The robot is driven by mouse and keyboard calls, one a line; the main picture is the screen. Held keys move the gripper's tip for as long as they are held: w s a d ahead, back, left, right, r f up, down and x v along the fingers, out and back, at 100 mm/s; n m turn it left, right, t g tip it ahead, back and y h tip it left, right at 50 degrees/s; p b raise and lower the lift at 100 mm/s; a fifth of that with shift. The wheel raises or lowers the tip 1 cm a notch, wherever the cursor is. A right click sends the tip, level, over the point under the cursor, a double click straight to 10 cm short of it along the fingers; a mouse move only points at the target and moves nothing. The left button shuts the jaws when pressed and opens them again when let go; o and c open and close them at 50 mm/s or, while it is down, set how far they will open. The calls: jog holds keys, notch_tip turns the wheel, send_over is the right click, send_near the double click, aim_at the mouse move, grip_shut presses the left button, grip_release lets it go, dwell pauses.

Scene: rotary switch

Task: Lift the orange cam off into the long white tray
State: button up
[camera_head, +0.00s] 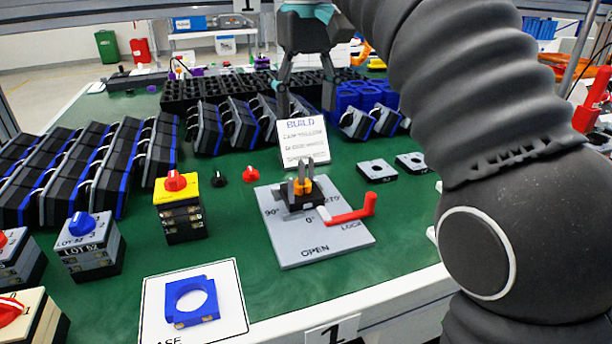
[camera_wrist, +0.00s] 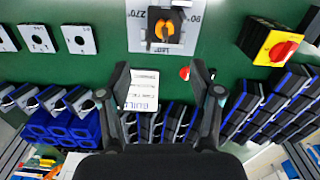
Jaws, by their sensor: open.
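The orange cam (camera_head: 301,187) sits in a black holder (camera_head: 293,203) with upright grey prongs, on a grey plate (camera_head: 315,250) marked with angles, OPEN and LOCK. The cam also shows at the top of the wrist view (camera_wrist: 168,31). A red lever (camera_head: 355,211) lies at the plate's right side. My gripper (camera_head: 306,98) is open and empty, pointing down above the table, behind and well above the cam. Its two spread fingers show in the wrist view (camera_wrist: 160,75), with the cam beyond them. I cannot clearly make out the long white tray.
A BUILD card (camera_head: 302,139) stands behind the plate. A yellow switch block (camera_head: 178,205) with a red knob stands left. A blue ring part (camera_head: 192,302) lies in front.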

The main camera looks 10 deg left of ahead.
aim_at(301, 176)
jog(key=shift+a+f, duration=0.3)
jog(key=shift+f, duration=0.05)
jog(key=f+b, duration=0.1)
jog(key=f, duration=0.5)
jog(key=f+b, duration=0.2)
jog(key=f, duration=0.5)
jog(key=shift+a+b, duration=0.2)
jog(key=shift+b, duration=0.1)
jog(key=c, duration=0.8)
